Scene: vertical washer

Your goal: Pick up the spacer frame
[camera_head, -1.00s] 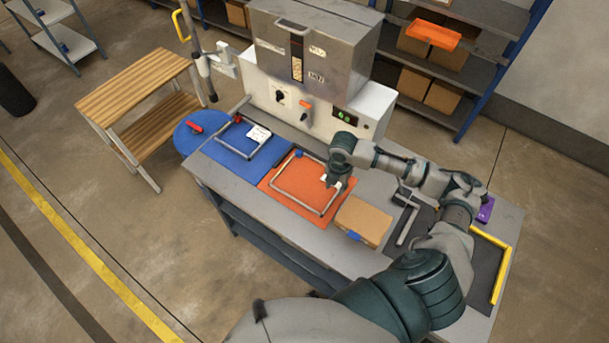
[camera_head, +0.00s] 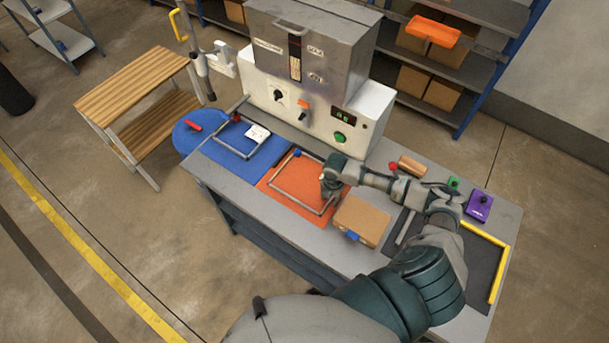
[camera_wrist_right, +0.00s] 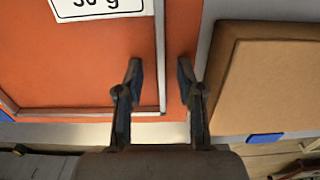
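A grey rectangular spacer frame (camera_head: 283,195) lies on the orange mat (camera_head: 268,184) in the head view. A second grey frame (camera_head: 226,147) lies on the blue mat (camera_head: 212,152) to its left. My right gripper (camera_head: 328,190) is over the right side of the frame on the orange mat. In the right wrist view, my right gripper (camera_wrist_right: 158,75) is open, and the frame's side bar (camera_wrist_right: 160,60) runs between its fingers near the frame's corner. Whether the fingers touch the bar cannot be told. My left gripper is not in view.
A cardboard box (camera_head: 362,218) with a blue tab stands close to the right of the gripper. The grey and white washer machine (camera_head: 310,80) stands behind the mats. A yellow L-shaped bar (camera_head: 498,272) and a purple block (camera_head: 479,206) are at the right end.

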